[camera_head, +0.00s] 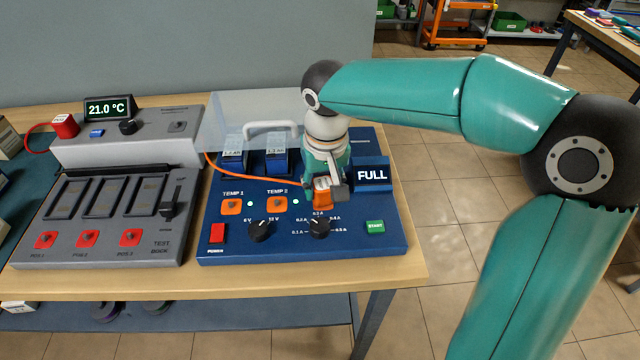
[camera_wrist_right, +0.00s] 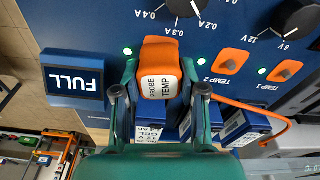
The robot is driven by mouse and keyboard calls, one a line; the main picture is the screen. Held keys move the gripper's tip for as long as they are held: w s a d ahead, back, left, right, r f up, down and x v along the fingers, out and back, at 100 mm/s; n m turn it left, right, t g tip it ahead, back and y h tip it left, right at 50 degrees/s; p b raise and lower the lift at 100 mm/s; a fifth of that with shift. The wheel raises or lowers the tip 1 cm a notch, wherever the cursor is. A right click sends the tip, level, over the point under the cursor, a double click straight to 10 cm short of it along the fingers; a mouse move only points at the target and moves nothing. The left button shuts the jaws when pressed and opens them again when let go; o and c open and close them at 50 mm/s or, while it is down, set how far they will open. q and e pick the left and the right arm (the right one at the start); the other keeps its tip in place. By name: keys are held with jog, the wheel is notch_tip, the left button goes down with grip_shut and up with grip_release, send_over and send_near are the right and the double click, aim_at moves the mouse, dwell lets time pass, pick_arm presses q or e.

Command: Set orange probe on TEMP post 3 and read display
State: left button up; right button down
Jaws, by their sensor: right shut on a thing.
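My right gripper (camera_head: 324,190) is shut on the orange probe (camera_head: 322,199), held over the right end of the TEMP row on the blue charger panel (camera_head: 300,245). In the right wrist view the fingers grip the probe (camera_wrist_right: 160,80), whose white label reads TEMP PROBE. TEMP post 3 is hidden beneath it; I cannot tell whether the probe is fully seated. The orange TEMP 1 post (camera_head: 232,207) and TEMP 2 post (camera_head: 277,204) are bare. An orange cable (camera_head: 232,170) leads to the probe. The FULL display (camera_head: 372,175) is lit at the right. My left gripper is out of view.
A grey test dock (camera_head: 110,215) with red posts and a 21.0 °C readout (camera_head: 108,109) stands left. Blue batteries (camera_head: 277,155) sit behind the posts, under a clear raised cover (camera_head: 225,115). Black knobs (camera_head: 259,231) and a green START button (camera_head: 375,226) are in front.

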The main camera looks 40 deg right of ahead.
aim_at(325, 189)
jog(key=shift+f+b, duration=0.5)
jog(key=shift+f, duration=0.1)
dwell(0.3)
jog(key=c, duration=0.9)
grip_release()
jog(key=shift+r, duration=0.15)
jog(key=shift+s+a+r+p, duration=0.1)
jog(key=shift+s+r+p, duration=0.15)
jog(key=shift+r+p, duration=1.4)
jog(key=shift+s+a+r+p, duration=0.1)
jog(key=shift+s+r+p, duration=0.15)
jog(key=shift+r+p, duration=1.35)
jog(key=shift+s+a+r+p, duration=0.1)
jog(key=shift+s+r+p, duration=0.15)
jog(key=shift+r+p, duration=1.35)
jog(key=shift+r+b, duration=0.4)
jog(key=shift+r, duration=0.2)
